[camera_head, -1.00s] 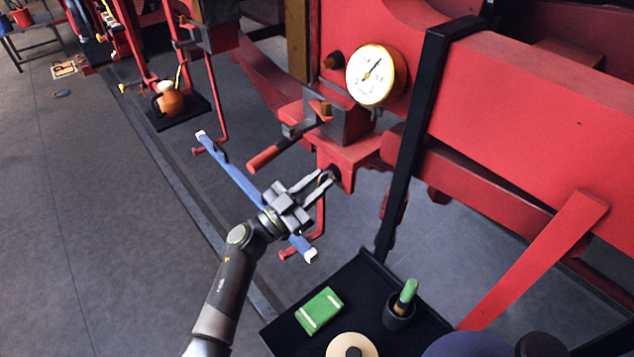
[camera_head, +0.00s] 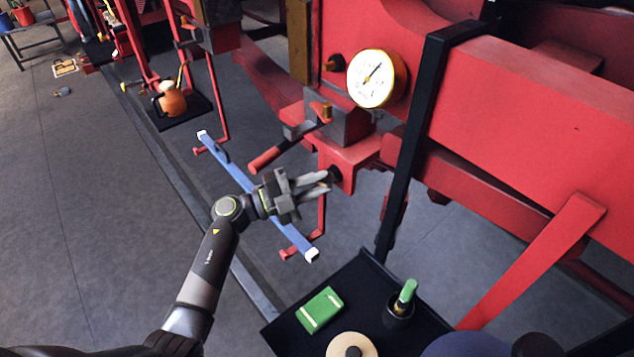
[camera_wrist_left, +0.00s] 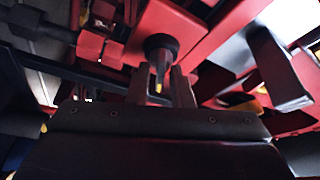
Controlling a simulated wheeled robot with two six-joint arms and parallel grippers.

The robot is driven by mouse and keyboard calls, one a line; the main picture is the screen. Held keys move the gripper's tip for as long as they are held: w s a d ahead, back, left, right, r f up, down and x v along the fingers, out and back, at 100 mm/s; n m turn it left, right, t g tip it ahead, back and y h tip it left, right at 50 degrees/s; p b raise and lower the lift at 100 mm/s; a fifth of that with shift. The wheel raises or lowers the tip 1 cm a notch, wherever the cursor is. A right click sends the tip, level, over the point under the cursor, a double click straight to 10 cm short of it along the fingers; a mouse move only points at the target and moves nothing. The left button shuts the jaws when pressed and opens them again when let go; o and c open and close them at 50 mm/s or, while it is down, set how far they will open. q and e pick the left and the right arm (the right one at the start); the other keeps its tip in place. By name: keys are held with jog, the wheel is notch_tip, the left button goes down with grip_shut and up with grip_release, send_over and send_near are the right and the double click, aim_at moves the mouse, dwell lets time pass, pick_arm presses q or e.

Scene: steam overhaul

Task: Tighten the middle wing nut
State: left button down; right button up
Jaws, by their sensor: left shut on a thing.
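My left gripper (camera_head: 326,183) comes in from the left, with its fingertips at a dark round fitting (camera_head: 334,174) on the front of a red block (camera_head: 351,158) below the gauge. In the left wrist view the fingers (camera_wrist_left: 168,88) are close together around a small part with a yellow tip, which I take to be the wing nut (camera_wrist_left: 159,78). It sits in front of the dark round fitting (camera_wrist_left: 161,46). The fingers hide most of the nut, and its wing angle cannot be read. My right gripper is not in view.
A white-faced gauge (camera_head: 371,77) is above the block. A red-handled lever (camera_head: 268,159) and a long blue bar (camera_head: 295,238) are close to my left gripper. A black upright (camera_head: 408,150) stands to the right. A black tray (camera_head: 361,288) below holds a green box (camera_head: 320,310).

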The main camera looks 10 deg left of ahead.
pick_arm(q)
jog(key=shift+m+g+y, duration=0.4)
jog(key=shift+m, duration=1.2)
jog(key=c, duration=1.6)
grip_release()
jog(key=shift+o, duration=0.2)
jog(key=shift+a, duration=0.1)
jog(key=b+v, duration=0.6)
jog(key=v, duration=1.1)
